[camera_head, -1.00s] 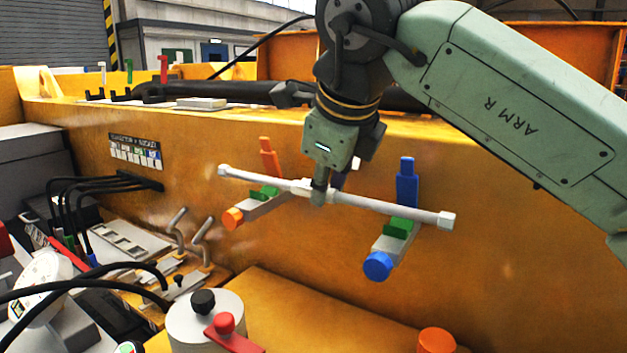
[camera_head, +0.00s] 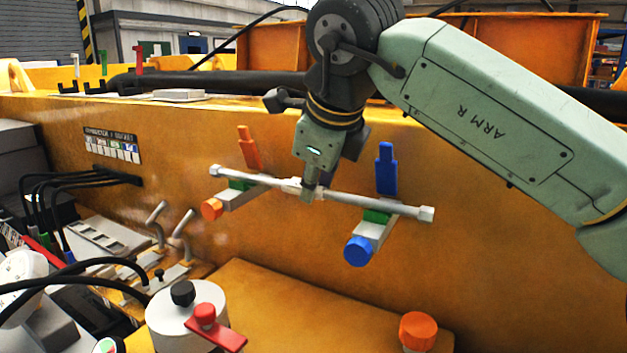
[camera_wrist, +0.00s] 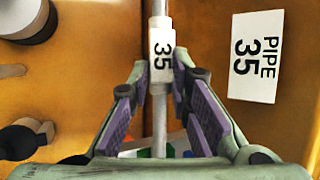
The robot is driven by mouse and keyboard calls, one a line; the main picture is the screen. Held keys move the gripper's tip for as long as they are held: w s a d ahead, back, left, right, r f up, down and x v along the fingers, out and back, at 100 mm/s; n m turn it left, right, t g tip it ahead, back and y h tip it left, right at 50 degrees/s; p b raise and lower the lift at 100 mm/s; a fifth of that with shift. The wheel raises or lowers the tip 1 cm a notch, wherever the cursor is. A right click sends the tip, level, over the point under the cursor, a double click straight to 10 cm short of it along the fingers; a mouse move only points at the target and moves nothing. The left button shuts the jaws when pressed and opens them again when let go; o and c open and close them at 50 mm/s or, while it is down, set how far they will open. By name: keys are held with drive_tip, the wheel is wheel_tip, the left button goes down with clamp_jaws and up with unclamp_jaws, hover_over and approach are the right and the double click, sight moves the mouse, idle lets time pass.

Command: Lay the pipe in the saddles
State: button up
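The thin grey pipe (camera_head: 350,196) has pale end caps and a white middle label reading 35. It shows in the wrist view (camera_wrist: 160,105), running between my fingers. My gripper (camera_head: 309,188) is shut on it beside the label; the fingertips (camera_wrist: 160,66) flank the label in the wrist view. The pipe lies across two grey brackets with green saddles: the left saddle (camera_head: 239,185) by an orange lever (camera_head: 248,148), the right saddle (camera_head: 378,216) by a blue lever (camera_head: 386,168). The pipe is just over both; I cannot tell whether it touches them.
A sign reading PIPE 35 (camera_wrist: 256,57) is on the yellow wall. An orange knob (camera_head: 212,209) and a blue knob (camera_head: 358,251) cap the brackets. A white canister (camera_head: 185,318), black cables and an orange cap (camera_head: 418,330) are in front, below.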

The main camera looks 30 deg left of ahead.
drive_tip(key=o, duration=0.5)
drive_tip(key=v, duration=1.2)
drive_tip(key=shift+d, duration=0.1)
